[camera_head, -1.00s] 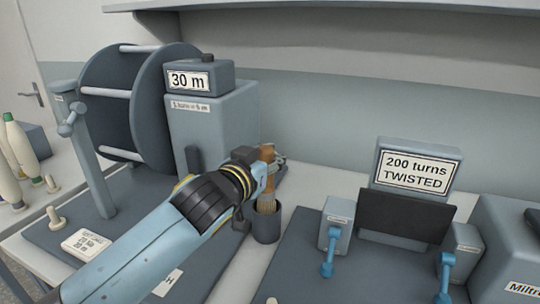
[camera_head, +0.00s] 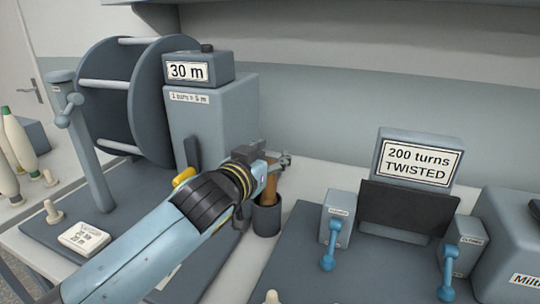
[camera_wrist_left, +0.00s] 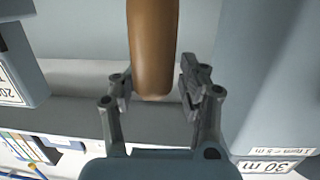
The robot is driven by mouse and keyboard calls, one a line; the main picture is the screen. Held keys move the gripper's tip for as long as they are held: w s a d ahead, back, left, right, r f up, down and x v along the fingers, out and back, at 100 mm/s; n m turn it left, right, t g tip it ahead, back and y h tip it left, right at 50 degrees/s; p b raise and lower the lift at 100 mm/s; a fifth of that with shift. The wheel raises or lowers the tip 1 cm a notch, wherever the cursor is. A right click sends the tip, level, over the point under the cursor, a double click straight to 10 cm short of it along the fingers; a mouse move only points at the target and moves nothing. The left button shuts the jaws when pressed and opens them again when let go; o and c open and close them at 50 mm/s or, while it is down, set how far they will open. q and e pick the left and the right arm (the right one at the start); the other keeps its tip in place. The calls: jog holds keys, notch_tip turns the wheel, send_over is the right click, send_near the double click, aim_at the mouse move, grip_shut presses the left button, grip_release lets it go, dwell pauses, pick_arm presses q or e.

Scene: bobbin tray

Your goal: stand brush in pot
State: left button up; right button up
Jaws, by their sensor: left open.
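The brush (camera_head: 272,184) stands in the dark grey pot (camera_head: 266,222), its brown wooden handle rising from the opening. Its bristles are not clearly seen. My left gripper (camera_head: 284,160) is above the pot at the handle's upper part and hides some of the brush. In the left wrist view the rounded handle end (camera_wrist_left: 153,70) lies between the two spread fingers (camera_wrist_left: 155,88), with a gap visible on each side. My right gripper is not in view.
A grey box marked 30 m (camera_head: 215,125) and a large reel (camera_head: 120,100) stand left of the pot. A twisting device with a 200 turns sign (camera_head: 418,160) and blue cranks (camera_head: 330,245) stands to the right. White table shows behind the pot.

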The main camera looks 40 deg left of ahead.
pick_arm(q)
jog(key=shift+s, duration=0.1)
jog(key=v, duration=1.1)
jog(key=shift+s, duration=0.4)
jog(key=shift+d, duration=0.1)
